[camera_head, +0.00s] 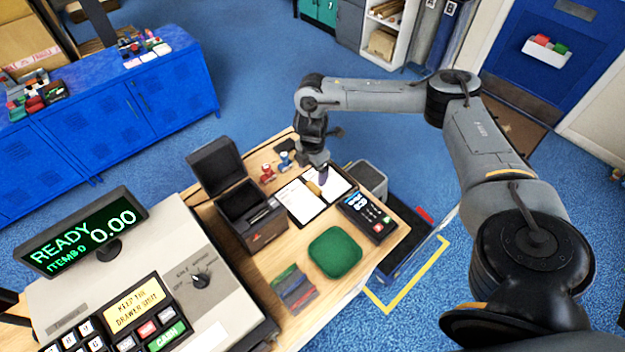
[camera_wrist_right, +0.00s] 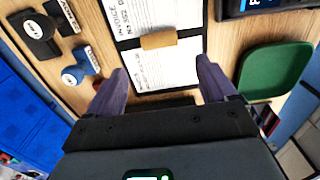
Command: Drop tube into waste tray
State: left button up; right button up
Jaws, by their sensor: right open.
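A short tan tube (camera_head: 313,188) lies across the middle of a dark open folder with white invoice pages (camera_head: 299,201) on the wooden counter. It also shows in the right wrist view (camera_wrist_right: 157,40). My right gripper (camera_head: 323,174) is over the folder, its purple fingers (camera_wrist_right: 163,84) open and apart, with nothing between the tips. The tube lies beyond the fingertips in the wrist view. My left gripper is not in view.
A card terminal (camera_head: 367,216) stands right of the folder. An open black box (camera_head: 246,211) stands to its left, with red and blue stamps (camera_head: 285,160) behind. A cash register (camera_head: 150,285) fills the lower left. A grey bin (camera_head: 370,178) is beyond the counter edge.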

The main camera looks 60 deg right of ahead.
notch_tip(320, 180, up, 4)
jog(key=shift+f, duration=0.1)
dwell(0.6)
